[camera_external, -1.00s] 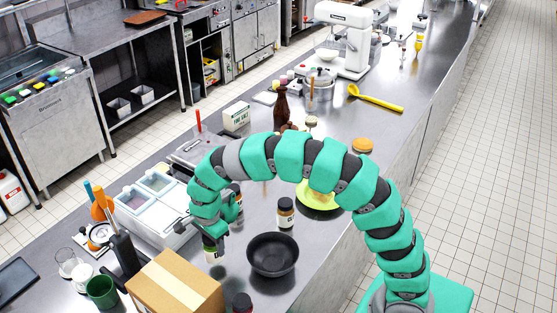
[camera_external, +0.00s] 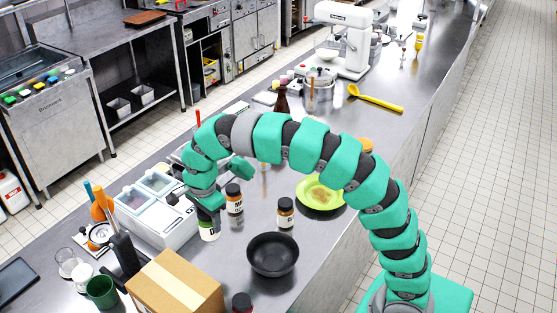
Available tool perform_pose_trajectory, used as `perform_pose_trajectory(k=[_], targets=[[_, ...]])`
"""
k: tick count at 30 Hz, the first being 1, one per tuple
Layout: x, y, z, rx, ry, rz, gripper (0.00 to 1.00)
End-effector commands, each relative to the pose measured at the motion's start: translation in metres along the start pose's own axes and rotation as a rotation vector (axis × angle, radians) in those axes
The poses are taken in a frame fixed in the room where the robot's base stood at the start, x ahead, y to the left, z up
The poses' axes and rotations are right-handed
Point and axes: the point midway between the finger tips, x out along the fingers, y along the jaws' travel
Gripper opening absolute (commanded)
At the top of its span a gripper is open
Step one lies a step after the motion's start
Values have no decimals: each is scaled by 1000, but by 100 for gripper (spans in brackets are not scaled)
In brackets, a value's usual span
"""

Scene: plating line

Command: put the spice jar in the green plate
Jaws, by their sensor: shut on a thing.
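My gripper (camera_external: 207,206) points down at the left end of my arm, over the counter. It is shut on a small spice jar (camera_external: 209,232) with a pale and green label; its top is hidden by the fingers. The jar is upright, and whether it clears the counter is hard to tell. The green plate (camera_external: 302,194) lies to the right, beyond the black bowl, partly behind my arm, with a brownish-yellow patch in its middle. Two similar dark-lidded jars stand between: one (camera_external: 235,204) just right of my gripper, another (camera_external: 285,216) nearer the plate.
A black bowl (camera_external: 273,263) and a cardboard box (camera_external: 176,290) stand in front. Another jar (camera_external: 242,303) is at the bottom edge. A white container unit (camera_external: 140,215) is left of my gripper. A brown bottle (camera_external: 282,100) stands farther back.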

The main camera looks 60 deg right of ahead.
Motion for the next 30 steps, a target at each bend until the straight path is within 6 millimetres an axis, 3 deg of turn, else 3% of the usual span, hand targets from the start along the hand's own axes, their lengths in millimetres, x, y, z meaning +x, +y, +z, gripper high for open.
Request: perform_pose_trajectory(k=[4, 17, 23, 30], targets=[[-16, 1, -2, 3, 0, 2, 22], [-20, 4, -74, 109, 2, 2, 22], [-23, 14, -130, 199, 3, 0, 22], [-26, 44, -211, 339, 5, 0, 22]])
